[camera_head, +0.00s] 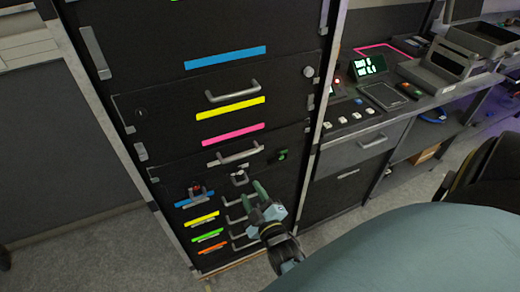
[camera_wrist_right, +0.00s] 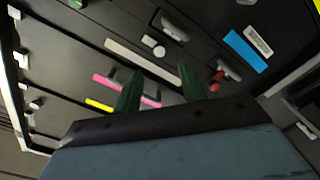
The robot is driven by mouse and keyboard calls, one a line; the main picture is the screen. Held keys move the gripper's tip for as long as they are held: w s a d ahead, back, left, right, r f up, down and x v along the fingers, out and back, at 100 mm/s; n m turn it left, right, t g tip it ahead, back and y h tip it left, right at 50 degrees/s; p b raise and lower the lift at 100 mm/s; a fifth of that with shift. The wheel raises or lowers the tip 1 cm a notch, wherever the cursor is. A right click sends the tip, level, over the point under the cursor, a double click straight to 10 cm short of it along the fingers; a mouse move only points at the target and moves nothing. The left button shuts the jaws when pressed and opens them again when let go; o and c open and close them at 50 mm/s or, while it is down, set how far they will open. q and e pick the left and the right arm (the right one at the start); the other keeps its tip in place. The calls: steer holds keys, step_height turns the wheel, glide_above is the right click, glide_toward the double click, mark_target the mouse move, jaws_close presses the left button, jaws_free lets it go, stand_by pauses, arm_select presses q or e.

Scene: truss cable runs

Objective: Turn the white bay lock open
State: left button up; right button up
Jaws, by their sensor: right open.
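The white bay lock (camera_head: 238,172) is a small pale knob on the front of the black rack, beside a grey pull handle. It also shows in the right wrist view (camera_wrist_right: 158,49), just beyond the fingertips. My right gripper (camera_head: 250,190) is open and empty, with two green fingers apart. It is below and slightly right of the white lock in the head view, and its fingers (camera_wrist_right: 160,70) point toward the rack face. I cannot tell the exact gap. The lock's turn angle is too small to read. My left gripper is not in view.
A red lock (camera_head: 195,187) sits left of the white one, above a blue strip (camera_head: 194,199). A green-marked lock (camera_head: 283,154) is to the right. Several drawer handles and coloured strips surround them. A desk console (camera_head: 350,115) stands right of the rack. Floor on the left is clear.

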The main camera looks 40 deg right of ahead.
steer(key=v, duration=0.5)
steer(key=shift+s, duration=0.25)
steer(key=s+a+f+m+g+y+b, duration=0.1)
steer(key=s+a+f+g+y, duration=0.2)
steer(key=f, duration=0.6)
steer(key=s+a+f+g, duration=0.25)
steer(key=s+f, duration=0.25)
steer(key=f, duration=0.3)
steer(key=s+a+f+m+g+y+b, duration=0.15)
steer(key=s+f+g, duration=0.25)
steer(key=f, duration=0.5)
steer(key=s+d+f+g, duration=0.2)
steer(key=s+f, duration=0.1)
steer(key=s, duration=0.3)
steer(key=s+d+f+m+g, duration=0.1)
steer(key=s+d+f+g, duration=0.1)
steer(key=s+f, duration=0.2)
steer(key=s+d+f+g, duration=0.2)
steer(key=s+f+g, duration=0.1)
steer(key=s, duration=0.6)
steer(key=shift+s+f, duration=0.2)
steer(key=shift+f, duration=0.3)
steer(key=shift+m+h, duration=0.25)
steer(key=shift+c, duration=0.5)
